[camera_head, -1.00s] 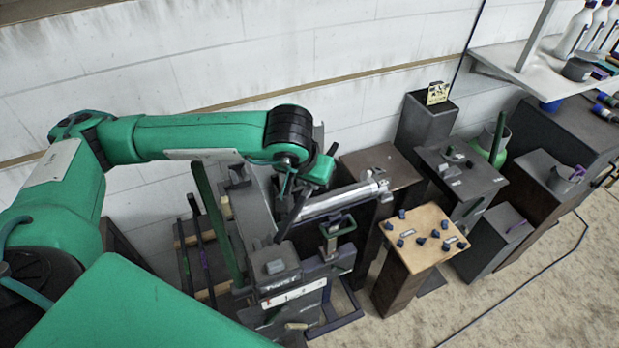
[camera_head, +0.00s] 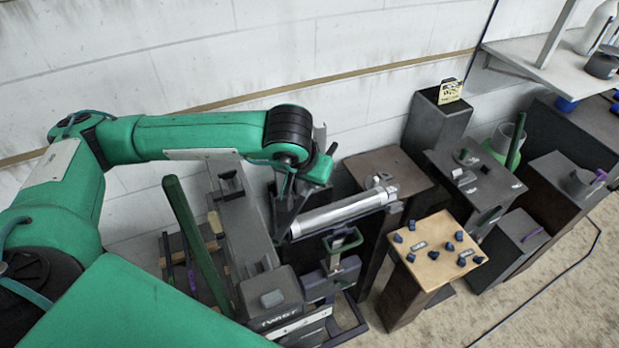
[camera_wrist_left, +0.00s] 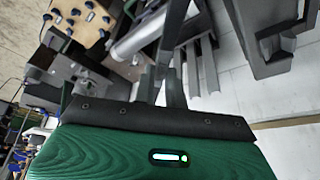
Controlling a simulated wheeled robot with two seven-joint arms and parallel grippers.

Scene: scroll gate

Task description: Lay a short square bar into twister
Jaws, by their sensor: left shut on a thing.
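The twister (camera_head: 272,291) is a dark grey machine at the lower middle of the head view, with a lettered front block and a long grey bed (camera_head: 243,218) running back toward the wall. My left gripper (camera_head: 289,184) is above and to the right of that bed, pointing down. It is shut on a short dark square bar (camera_head: 284,212), which hangs below it, slightly tilted and apart from the bed as far as I can see. In the left wrist view the bar (camera_wrist_left: 175,35) extends beyond the fingers (camera_wrist_left: 162,84). My right gripper is out of view.
A silver cylinder (camera_head: 345,213) lies just right of the bar. A wooden-topped stand (camera_head: 437,250) with several dark pieces and other grey pedestals stand to the right. The white wall is behind.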

